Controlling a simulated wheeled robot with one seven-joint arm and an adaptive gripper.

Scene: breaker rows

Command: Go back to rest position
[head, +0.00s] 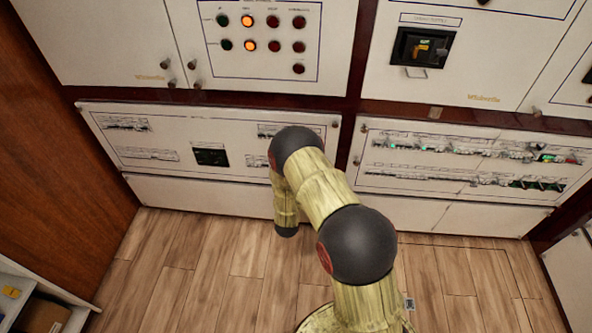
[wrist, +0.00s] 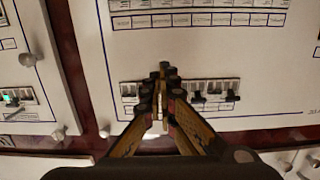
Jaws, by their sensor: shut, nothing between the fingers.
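My gripper (wrist: 165,92) shows in the wrist view with its fingertips together and nothing between them. It is in front of a white panel, over a row of small breakers (wrist: 205,92). The fingers hide part of that row, and I cannot tell whether they touch it. In the head view my yellow arm with black joints reaches toward the lower cabinets, and the gripper itself is hidden there. The right breaker panel (head: 470,160) has rows of small switches with green lights. The left breaker panel (head: 180,140) has several short rows and a black square unit.
Above is an indicator panel (head: 262,40) with two lit orange lamps and several dark red ones. A black switch unit (head: 422,47) is at upper right. A brown wooden side (head: 50,130) stands at left, with a white shelf (head: 35,300) below.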

